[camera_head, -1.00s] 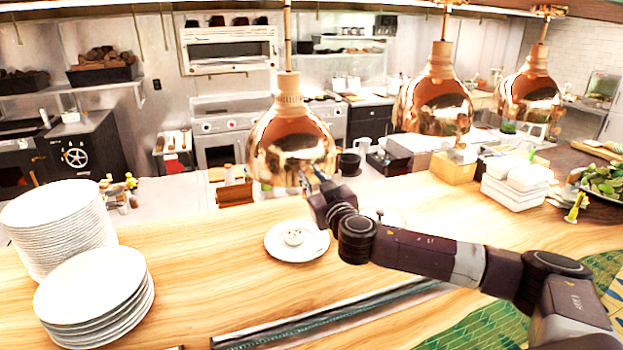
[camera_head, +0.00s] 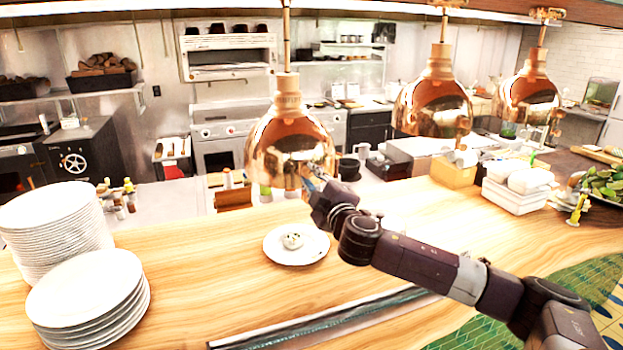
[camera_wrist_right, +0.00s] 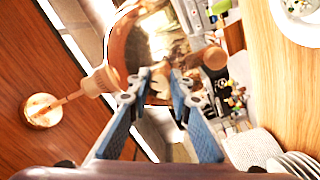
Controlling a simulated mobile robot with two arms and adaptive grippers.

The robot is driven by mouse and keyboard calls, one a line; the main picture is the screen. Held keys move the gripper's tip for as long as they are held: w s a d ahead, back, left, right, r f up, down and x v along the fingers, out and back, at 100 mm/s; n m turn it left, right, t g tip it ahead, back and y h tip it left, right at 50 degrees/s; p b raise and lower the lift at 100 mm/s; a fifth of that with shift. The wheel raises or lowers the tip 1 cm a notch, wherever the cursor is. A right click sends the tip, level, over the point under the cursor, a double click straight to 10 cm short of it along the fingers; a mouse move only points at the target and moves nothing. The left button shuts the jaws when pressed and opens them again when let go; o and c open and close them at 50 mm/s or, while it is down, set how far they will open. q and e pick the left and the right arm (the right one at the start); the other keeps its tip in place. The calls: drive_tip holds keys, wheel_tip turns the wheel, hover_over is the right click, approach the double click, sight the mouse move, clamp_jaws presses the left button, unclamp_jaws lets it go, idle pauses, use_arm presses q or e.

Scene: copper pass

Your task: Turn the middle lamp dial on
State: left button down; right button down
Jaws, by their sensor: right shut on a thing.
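Three copper heat lamps hang over the wooden counter: a left lamp (camera_head: 284,135), a middle lamp (camera_head: 433,98) and a right lamp (camera_head: 528,98). My right gripper (camera_head: 310,175) is at the lower right side of the left one of these lamps. In the right wrist view, the blue-padded fingers of my right gripper (camera_wrist_right: 164,80) point at the copper lamp (camera_wrist_right: 128,48) and close on a small pale-brown piece, seemingly its dial (camera_wrist_right: 160,82). The dial is mostly hidden by the fingers, so its turn angle cannot be told. My left gripper is out of view.
Stacked plates (camera_head: 85,295) stand at the left of the wooden counter (camera_head: 210,290). White containers (camera_head: 515,195) and a plate of greens (camera_head: 605,186) stand at the right. The middle counter front is clear.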

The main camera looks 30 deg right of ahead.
drive_tip(key=n, duration=0.2)
drive_tip(key=shift+n+p, duration=0.3)
drive_tip(key=shift+n, duration=0.1)
drive_tip(key=shift+n+p, duration=0.6)
drive_tip(key=shift+n, duration=1.7)
drive_tip(key=shift+f, duration=0.1)
drive_tip(key=c, duration=1.7)
unclamp_jaws()
drive_tip(key=shift+c, duration=0.2)
drive_tip(key=v, duration=1.2)
